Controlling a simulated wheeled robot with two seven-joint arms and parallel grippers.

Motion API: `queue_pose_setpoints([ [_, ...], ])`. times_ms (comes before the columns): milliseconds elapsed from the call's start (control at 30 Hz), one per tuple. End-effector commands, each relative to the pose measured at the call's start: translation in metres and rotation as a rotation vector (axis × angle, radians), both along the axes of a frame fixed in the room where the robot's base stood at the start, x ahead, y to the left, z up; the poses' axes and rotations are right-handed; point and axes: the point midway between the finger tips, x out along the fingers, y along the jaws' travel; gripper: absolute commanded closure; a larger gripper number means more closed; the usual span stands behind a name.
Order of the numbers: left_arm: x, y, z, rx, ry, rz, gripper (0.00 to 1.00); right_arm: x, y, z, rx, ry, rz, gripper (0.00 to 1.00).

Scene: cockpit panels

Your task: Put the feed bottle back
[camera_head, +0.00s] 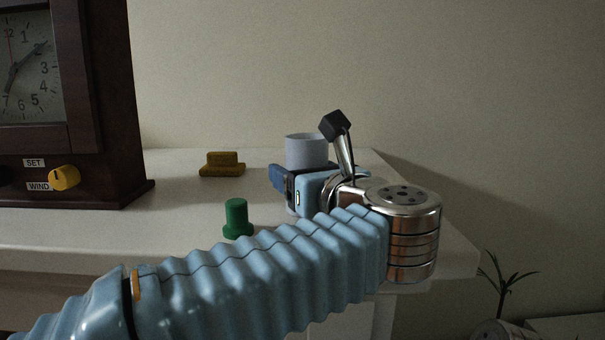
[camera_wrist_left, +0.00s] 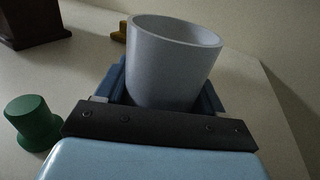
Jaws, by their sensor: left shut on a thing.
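A pale grey, open-topped cylinder (camera_head: 307,153), like a cup, is upright in my left gripper (camera_head: 297,178) near the right end of the white tabletop. I cannot tell for sure whether it is the feed bottle. In the left wrist view the cylinder (camera_wrist_left: 170,72) sits between the blue fingers of my left gripper (camera_wrist_left: 164,92), which is shut on it. Its lower part is mostly hidden by the gripper, and I cannot tell whether its base touches the surface. My right gripper is out of view.
A green knob-shaped piece (camera_head: 237,217) stands left of my gripper, close to my arm. A mustard-yellow stepped piece (camera_head: 222,164) lies farther back. A dark wooden clock (camera_head: 100,110) stands at the left. The white tabletop (camera_head: 180,225) is otherwise clear and ends at the right.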

Motion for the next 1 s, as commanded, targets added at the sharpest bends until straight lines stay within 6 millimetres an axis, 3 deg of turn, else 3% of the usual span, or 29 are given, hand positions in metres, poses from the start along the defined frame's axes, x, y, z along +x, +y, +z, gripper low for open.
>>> queue_pose_setpoints([
  [167, 0.000, 0.000, -0.004, 0.000, 0.000, 0.000, 0.71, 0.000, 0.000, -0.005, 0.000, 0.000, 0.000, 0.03],
  [200, 0.000, 0.000, -0.003, 0.000, 0.000, 0.000, 0.29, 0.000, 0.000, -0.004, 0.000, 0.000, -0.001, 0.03],
  [367, 0.000, 0.000, -0.002, 0.001, 0.000, 0.000, 0.06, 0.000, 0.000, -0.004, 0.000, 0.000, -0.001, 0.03],
  [733, -0.002, -0.001, 0.002, 0.001, 0.000, -0.001, 0.06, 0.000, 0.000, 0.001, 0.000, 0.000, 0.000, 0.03],
  [1000, -0.054, -0.027, -0.002, 0.000, -0.001, -0.005, 0.06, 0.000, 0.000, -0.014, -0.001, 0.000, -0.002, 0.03],
])
